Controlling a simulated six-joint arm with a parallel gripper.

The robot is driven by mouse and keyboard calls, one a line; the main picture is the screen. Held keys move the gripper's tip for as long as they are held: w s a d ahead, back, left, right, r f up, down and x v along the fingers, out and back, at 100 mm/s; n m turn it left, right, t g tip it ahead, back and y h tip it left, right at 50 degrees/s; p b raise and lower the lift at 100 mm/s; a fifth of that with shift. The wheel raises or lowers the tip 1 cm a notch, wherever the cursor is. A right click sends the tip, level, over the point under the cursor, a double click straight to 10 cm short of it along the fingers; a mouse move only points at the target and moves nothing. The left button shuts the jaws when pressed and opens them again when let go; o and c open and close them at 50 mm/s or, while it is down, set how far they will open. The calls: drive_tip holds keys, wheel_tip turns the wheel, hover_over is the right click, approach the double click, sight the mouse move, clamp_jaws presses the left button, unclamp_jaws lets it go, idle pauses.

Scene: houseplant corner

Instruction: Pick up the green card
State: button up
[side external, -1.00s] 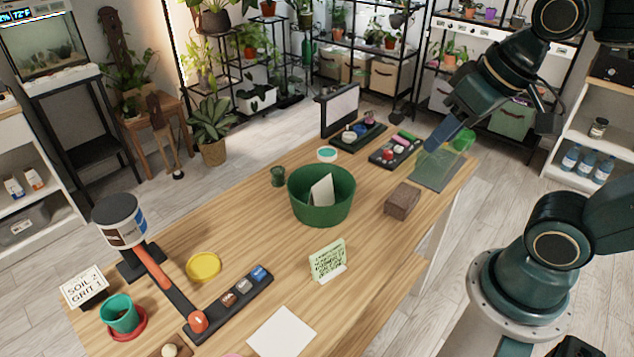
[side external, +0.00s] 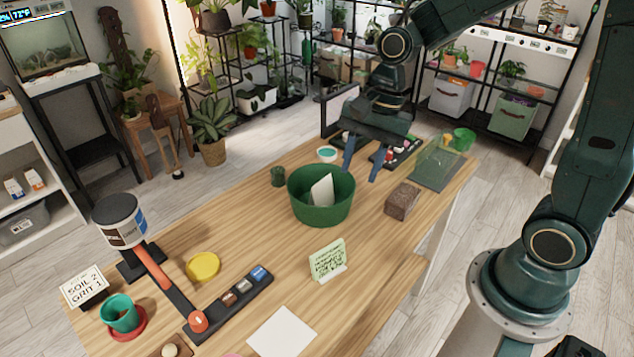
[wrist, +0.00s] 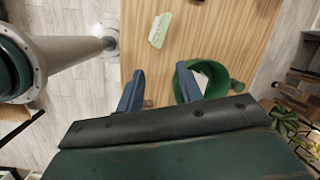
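A pale green card (side external: 328,259) with dark writing stands upright in a small white holder near the front right edge of the table. The card also shows at the top of the wrist view (wrist: 160,28). My gripper (side external: 363,160) points down over the back part of the table, well behind the card and just behind and right of the green tub. Its two blue fingers are apart with nothing between them, as the wrist view (wrist: 160,88) also shows.
The green tub (side external: 321,211) holds a white card. A brown block (side external: 402,201) lies right of it. A black rack with coloured pieces (side external: 230,302), a yellow lid (side external: 203,267) and a white sheet (side external: 281,332) lie at the front. Bare wood surrounds the green card.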

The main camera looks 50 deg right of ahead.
sight(327, 248)
drive_tip(key=w+a+f+m+g+y, duration=0.1)
drive_tip(key=w+f+m+g+y, duration=0.1)
drive_tip(key=f+m, duration=0.5)
drive_tip(key=shift+w+a+f, duration=0.15)
drive_tip(key=shift+w+f, duration=0.65)
drive_tip(key=shift+f, duration=0.05)
drive_tip(key=shift+x, duration=4.3)
drive_tip(key=shift+f, duration=0.1)
drive_tip(key=shift+x, duration=2.5)
drive_tip(key=shift+a, duration=0.1)
clamp_jaws()
